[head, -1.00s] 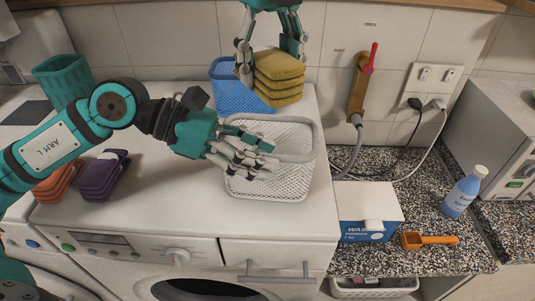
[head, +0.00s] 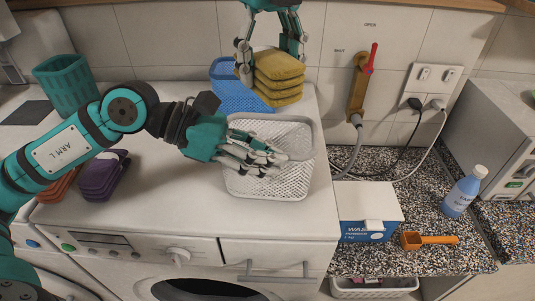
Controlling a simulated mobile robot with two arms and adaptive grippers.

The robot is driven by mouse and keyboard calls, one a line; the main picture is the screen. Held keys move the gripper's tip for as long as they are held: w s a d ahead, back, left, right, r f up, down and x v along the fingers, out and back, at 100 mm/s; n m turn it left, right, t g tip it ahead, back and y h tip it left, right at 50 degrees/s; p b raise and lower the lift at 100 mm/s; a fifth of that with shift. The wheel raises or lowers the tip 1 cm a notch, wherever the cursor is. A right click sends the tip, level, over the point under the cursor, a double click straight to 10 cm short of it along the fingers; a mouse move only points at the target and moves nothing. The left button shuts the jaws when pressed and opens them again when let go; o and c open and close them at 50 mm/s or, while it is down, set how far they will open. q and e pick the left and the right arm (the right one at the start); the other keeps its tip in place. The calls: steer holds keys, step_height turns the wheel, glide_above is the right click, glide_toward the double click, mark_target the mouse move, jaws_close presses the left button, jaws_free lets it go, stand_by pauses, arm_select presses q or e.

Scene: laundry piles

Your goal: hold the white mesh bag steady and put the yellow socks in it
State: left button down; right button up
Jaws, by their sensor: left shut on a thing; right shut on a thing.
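The white mesh bag (head: 266,186), which looks like an open basket, stands on top of the washing machine. My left gripper (head: 278,160) reaches over it from the left and is shut on it; its fingers hide part of the opening. The yellow socks (head: 279,77) form a folded stack held up above and behind the bag. My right gripper (head: 271,58) comes down from the top edge and is shut on the stack, one finger on each side. The socks are clear of the bag.
A blue basket (head: 232,95) stands behind the white bag, partly hidden by the socks. Purple (head: 103,177) and orange (head: 58,187) folded stacks lie at left, near a teal basket (head: 68,84). A washing powder box (head: 368,212), orange scoop (head: 428,240) and blue bottle (head: 464,192) are right.

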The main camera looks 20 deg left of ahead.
steer(key=shift+d+r, duration=0.25)
steer(key=shift+d, duration=0.55)
steer(key=shift+d+f, duration=0.1)
steer(key=shift+d, duration=0.05)
arm_select(q)
steer(key=shift+f, duration=0.1)
arm_select(e)
steer(key=shift+f, duration=2.75)
steer(key=o, duration=1.2)
step_height(320, 180, up, 12)
